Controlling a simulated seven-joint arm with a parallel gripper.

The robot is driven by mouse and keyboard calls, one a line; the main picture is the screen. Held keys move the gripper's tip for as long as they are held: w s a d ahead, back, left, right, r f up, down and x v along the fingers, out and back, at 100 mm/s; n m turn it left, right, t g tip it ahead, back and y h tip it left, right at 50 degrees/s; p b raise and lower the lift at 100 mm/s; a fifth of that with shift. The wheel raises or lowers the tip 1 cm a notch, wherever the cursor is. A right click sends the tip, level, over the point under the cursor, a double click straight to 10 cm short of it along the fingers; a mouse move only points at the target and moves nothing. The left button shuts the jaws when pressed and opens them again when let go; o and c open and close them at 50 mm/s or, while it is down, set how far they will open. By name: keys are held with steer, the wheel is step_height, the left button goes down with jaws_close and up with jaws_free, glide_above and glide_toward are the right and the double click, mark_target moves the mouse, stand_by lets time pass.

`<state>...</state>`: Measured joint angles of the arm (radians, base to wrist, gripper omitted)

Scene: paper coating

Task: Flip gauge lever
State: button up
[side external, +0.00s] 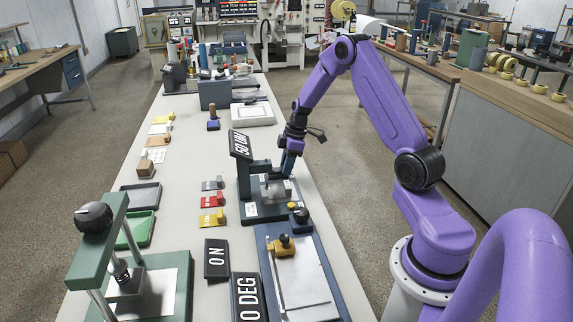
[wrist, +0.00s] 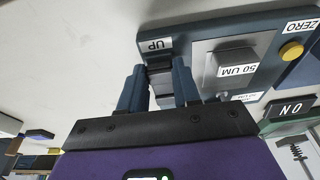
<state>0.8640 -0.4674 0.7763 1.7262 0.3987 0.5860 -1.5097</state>
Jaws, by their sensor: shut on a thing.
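The gauge (side external: 262,211) is a dark blue-grey stand on the long table, with a tilted display reading "50 UM" (side external: 240,145). In the wrist view its base (wrist: 197,30) carries an "UP" label, a grey block marked "50 UM" (wrist: 237,67) and a yellow button (wrist: 291,51) by a "ZERO" label. My gripper (side external: 288,160) is at the gauge's far right side. In the wrist view my gripper (wrist: 160,84) has its two blue fingers on either side of the dark gauge lever (wrist: 160,66), just below "UP". The lever is partly hidden by the fingers.
Grey, red and yellow tabbed blocks (side external: 213,200) lie left of the gauge. A blue coating board with white paper (side external: 300,275) is in front, beside "ON" (side external: 216,259) and "0 DEG" signs. A green press (side external: 165,270) stands front left.

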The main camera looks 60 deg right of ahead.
steer(key=o, duration=1.1)
steer(key=shift+c, duration=0.2)
steer(key=shift+r, duration=0.1)
steer(key=v, duration=1.7)
steer(key=shift+s+d, duration=0.1)
steer(key=shift+s, duration=0.05)
